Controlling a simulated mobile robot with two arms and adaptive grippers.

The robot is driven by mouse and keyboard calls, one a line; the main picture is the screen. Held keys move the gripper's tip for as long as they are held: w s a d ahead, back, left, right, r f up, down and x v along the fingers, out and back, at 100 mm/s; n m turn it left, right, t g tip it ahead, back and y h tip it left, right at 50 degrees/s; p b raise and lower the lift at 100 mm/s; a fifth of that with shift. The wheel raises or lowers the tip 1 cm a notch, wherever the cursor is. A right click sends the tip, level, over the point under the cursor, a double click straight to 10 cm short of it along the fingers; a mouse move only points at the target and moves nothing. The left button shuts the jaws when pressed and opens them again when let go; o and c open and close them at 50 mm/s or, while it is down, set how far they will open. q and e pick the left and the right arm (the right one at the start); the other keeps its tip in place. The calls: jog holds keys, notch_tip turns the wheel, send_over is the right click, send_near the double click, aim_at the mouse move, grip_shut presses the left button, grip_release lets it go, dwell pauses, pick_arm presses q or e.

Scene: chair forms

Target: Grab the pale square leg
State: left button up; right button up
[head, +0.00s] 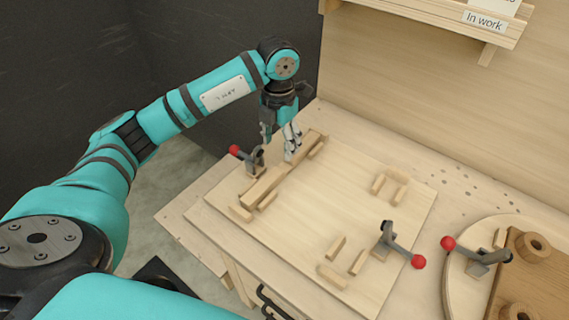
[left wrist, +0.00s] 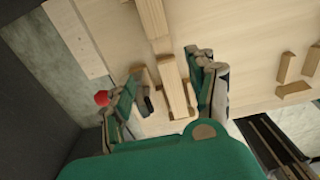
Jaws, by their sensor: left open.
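The pale square leg (head: 264,187) lies along the left side of a pale wooden board, between small wooden blocks. It also shows in the left wrist view (left wrist: 175,85), running away between my fingers. My left gripper (head: 280,143) is open above the leg, pointing down, with one finger on each side of it. In the left wrist view the left gripper (left wrist: 168,95) has its green and grey fingers apart, with the leg between them. I cannot tell whether a finger touches the leg. My right gripper is not in view.
A toggle clamp with a red knob (head: 235,150) stands close beside the leg and my left gripper. Another clamp (head: 390,240) stands on the board (head: 330,195) among wooden blocks. A round seat form (head: 458,275) is at right. The board's middle is clear.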

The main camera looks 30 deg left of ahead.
aim_at(283, 169)
pick_arm(q)
notch_tip(283, 169, down, 3)
jog(key=shift+f, duration=0.1)
jog(key=f+p, duration=0.1)
jog(key=f, duration=0.2)
jog(key=f+p, duration=0.1)
jog(key=shift+d+f+p, duration=0.35)
jog(key=shift+f, duration=0.4)
jog(key=shift+w, duration=0.1)
jog(key=shift+c, duration=0.4)
grip_shut()
